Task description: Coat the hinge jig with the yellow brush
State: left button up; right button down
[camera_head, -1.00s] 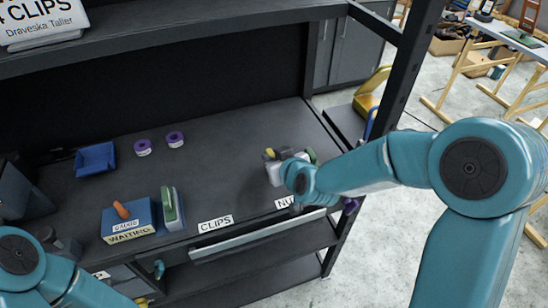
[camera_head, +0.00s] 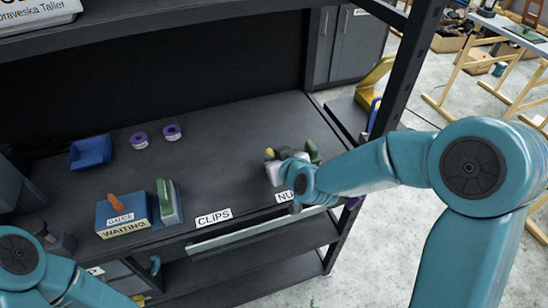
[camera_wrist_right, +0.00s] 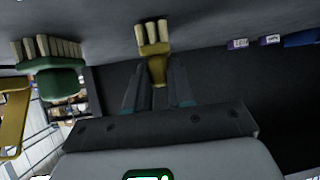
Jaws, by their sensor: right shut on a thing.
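My right gripper (camera_wrist_right: 157,92) is shut on the yellow brush (camera_wrist_right: 152,35), whose pale bristles point away from the fingers in the right wrist view. In the head view, the wrist hides most of this gripper above the shelf's right end. Only a bit of the yellow brush (camera_head: 270,153) shows there. I cannot tell whether the bristles touch the shelf. No part is clearly recognizable as the hinge jig; a grey block with a green handle (camera_head: 164,197) stands beside the blue box.
A green brush (camera_wrist_right: 50,65) stands close by the right gripper. On the dark shelf are a blue WAITING box (camera_head: 122,212) with an orange-handled part, a blue tray (camera_head: 90,152) and two purple rolls (camera_head: 139,140). A black post (camera_head: 404,75) rises at right. The shelf's middle is clear.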

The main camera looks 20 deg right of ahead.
jog(key=shift+f, duration=0.25)
jog(key=c, duration=0.9)
grip_release()
jog(key=b+v, duration=0.2)
jog(key=v, duration=1.4)
jog(key=shift+s, duration=0.2)
